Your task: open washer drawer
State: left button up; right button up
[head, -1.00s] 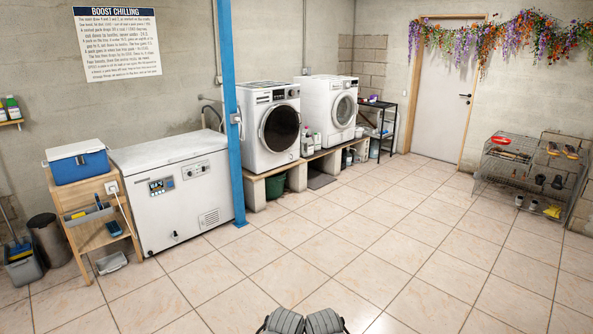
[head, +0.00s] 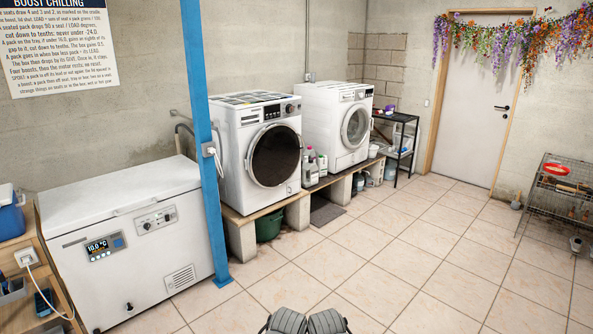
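A white front-loading machine (head: 228,160) with a large dark round door (head: 275,155) stands on a raised plinth (head: 242,213) just right of the blue post. A small panel that looks like its drawer front (head: 250,117) is at the upper left of its face and looks flush. A second white front-loader (head: 318,125) with a pale-rimmed round door (head: 356,126) stands to its right. I cannot tell from labels which one is the washer. Neither of my grippers is in view; only grey parts of my own body show at the bottom edge.
A blue post (head: 205,150) stands in front of the left machine's left side. A white chest freezer (head: 130,240) is left of it. Bottles (head: 310,167) stand between the machines. A black shelf (head: 398,140) and wire rack (head: 562,205) are farther right. The tiled floor (head: 400,240) ahead is clear.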

aim_at(240, 114)
jog(key=i, duration=2.75)
jog(key=i+j+z, duration=0.1)
jog(key=i, duration=1.25)
